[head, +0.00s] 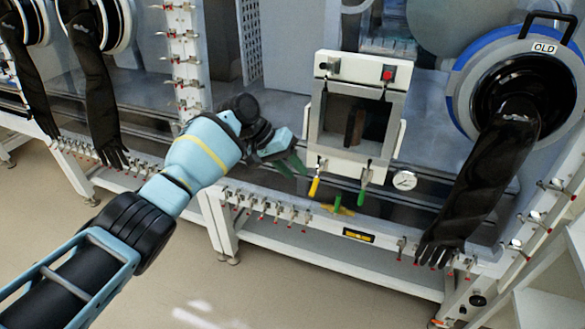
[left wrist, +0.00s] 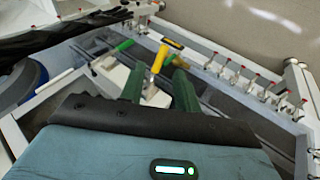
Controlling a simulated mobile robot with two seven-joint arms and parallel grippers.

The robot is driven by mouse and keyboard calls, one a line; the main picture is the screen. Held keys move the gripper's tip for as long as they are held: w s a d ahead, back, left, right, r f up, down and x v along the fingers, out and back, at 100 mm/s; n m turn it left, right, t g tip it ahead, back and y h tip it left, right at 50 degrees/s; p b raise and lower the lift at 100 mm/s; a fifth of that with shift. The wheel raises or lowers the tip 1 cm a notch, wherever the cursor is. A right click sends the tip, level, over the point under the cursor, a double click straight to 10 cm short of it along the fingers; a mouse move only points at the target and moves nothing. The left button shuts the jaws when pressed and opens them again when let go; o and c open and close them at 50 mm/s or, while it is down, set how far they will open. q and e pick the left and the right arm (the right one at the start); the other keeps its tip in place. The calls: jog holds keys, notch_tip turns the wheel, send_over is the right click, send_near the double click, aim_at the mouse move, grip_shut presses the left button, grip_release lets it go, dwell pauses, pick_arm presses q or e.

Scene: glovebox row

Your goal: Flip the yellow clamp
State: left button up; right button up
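The yellow clamp (head: 315,186) has a yellow handle pointing down at the lower left of the transfer box front. Its handle also shows in the left wrist view (left wrist: 160,58), between my finger tips as seen from there. My left gripper (head: 294,166) is just left of the yellow handle in the head view, its green fingers apart. In the left wrist view my left gripper (left wrist: 160,72) is open, and no contact with the handle is visible. My right gripper is not in view.
A green-handled clamp (head: 363,196) hangs to the right of the yellow one. The transfer box (head: 391,125) has an open front. A black glove (head: 480,180) hangs farther right.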

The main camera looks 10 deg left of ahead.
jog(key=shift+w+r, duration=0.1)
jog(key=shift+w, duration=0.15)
